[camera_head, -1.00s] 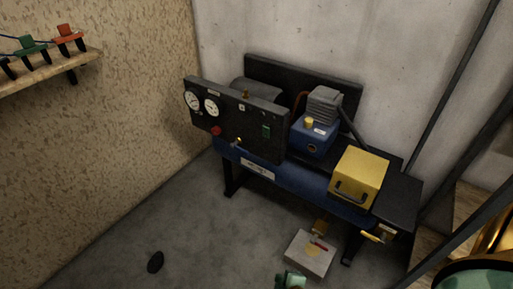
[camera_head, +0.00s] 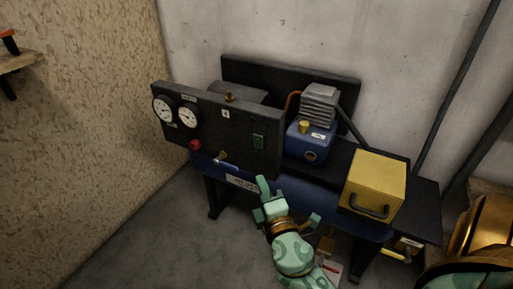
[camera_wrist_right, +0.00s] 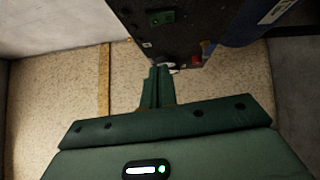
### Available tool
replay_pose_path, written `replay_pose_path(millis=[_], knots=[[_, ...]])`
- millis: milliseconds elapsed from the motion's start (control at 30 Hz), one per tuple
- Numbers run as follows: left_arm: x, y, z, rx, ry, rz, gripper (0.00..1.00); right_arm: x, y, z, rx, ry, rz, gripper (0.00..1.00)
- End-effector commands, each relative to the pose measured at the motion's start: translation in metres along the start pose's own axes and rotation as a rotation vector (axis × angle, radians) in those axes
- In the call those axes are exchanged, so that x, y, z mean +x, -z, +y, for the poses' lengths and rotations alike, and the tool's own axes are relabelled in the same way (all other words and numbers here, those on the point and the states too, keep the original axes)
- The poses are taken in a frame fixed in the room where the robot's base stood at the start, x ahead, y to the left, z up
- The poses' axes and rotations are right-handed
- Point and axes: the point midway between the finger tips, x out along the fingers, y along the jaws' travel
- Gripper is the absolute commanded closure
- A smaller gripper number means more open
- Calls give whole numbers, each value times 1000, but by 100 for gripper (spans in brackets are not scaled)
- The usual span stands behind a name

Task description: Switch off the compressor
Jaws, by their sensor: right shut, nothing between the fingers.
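The compressor is a bench unit with a blue and grey pump (camera_head: 308,140) and a black upright control panel (camera_head: 215,125). The panel carries two white dials, a red knob (camera_head: 195,145), a small brass-coloured valve (camera_head: 222,156) and a green switch (camera_head: 258,142). In the right wrist view the panel appears upside down, with the green switch (camera_wrist_right: 161,17) at the top. My right gripper (camera_head: 262,183) is shut and empty, just below the panel's lower right edge in the head view, apart from the switch. My left gripper is out of view.
A yellow box (camera_head: 372,182) with a black handle stands on the bench's right. Below it, a pale box on the floor is mostly hidden by my right arm. A shelf (camera_head: 18,62) sticks out from the left wall. Floor at the left front is free.

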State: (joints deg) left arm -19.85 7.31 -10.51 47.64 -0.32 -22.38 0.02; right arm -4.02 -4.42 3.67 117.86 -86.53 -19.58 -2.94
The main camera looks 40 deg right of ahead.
Motion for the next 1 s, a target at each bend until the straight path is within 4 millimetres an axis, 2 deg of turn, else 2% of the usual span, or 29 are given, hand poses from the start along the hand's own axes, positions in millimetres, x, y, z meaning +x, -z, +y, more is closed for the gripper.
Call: replay_pose_path(millis=[167,567,600,800,1000], knots=[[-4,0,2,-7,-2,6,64,18,0,3,1,-4,0,100],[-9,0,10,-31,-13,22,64,101,0,1,1,-2,0,100],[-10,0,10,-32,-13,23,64,106,-5,1,-1,0,0,100],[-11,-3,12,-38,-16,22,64,122,-23,0,-1,0,0,100],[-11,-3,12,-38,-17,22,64,128,-28,-1,1,1,1,100]])
